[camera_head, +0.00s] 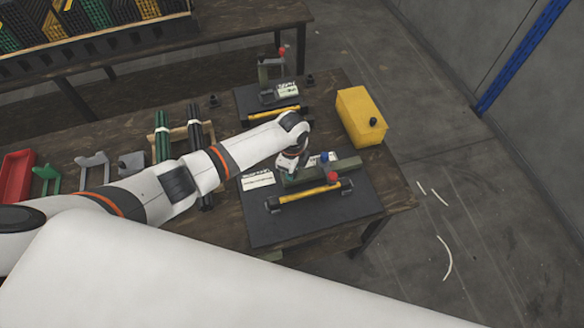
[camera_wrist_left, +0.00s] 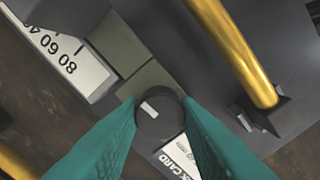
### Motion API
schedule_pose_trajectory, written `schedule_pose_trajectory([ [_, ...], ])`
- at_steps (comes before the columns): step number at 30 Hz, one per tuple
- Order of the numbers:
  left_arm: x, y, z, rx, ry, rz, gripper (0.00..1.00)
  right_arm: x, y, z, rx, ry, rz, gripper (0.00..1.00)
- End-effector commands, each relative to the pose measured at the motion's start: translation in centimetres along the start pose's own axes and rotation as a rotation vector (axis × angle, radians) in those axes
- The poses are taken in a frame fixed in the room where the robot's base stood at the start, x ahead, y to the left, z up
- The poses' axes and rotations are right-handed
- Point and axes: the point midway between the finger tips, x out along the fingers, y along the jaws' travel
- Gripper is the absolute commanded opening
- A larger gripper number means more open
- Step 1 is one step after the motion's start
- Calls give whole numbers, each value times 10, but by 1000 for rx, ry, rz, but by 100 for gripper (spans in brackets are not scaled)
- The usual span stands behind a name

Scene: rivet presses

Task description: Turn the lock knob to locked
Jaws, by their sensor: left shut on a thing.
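The lock knob (camera_wrist_left: 158,114) is a dark round knob with a short white mark on its face, seen in the left wrist view beside an olive press body (camera_wrist_left: 130,62). My left gripper (camera_wrist_left: 161,104) has teal fingers on either side of the knob and is shut on it. In the head view my left gripper (camera_head: 287,177) is at the left end of the near press (camera_head: 338,173), and the knob is hidden there. The white mark points toward the upper left in the wrist view; any lock labels are not readable. My right gripper is not in view.
A yellow bar (camera_head: 310,193) runs along the near press, with a red knob (camera_head: 332,177) and blue knob (camera_head: 324,157) close by. A yellow box (camera_head: 359,116) stands behind right. The front of the dark mat (camera_head: 310,226) is clear.

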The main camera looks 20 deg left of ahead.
Motion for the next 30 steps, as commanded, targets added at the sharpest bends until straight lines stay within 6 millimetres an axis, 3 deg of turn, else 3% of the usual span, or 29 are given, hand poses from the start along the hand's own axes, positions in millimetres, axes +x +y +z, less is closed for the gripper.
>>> schedule_pose_trajectory([
  [22,-1,1,1,92,-3,3,7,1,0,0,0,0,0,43],
  [23,-1,1,1,92,-3,3,31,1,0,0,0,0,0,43],
  [24,-1,1,1,92,-3,3,38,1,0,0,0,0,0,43],
  [27,-1,1,1,91,-2,2,52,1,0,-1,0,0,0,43],
  [30,-1,0,1,90,-2,1,52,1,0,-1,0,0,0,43],
])
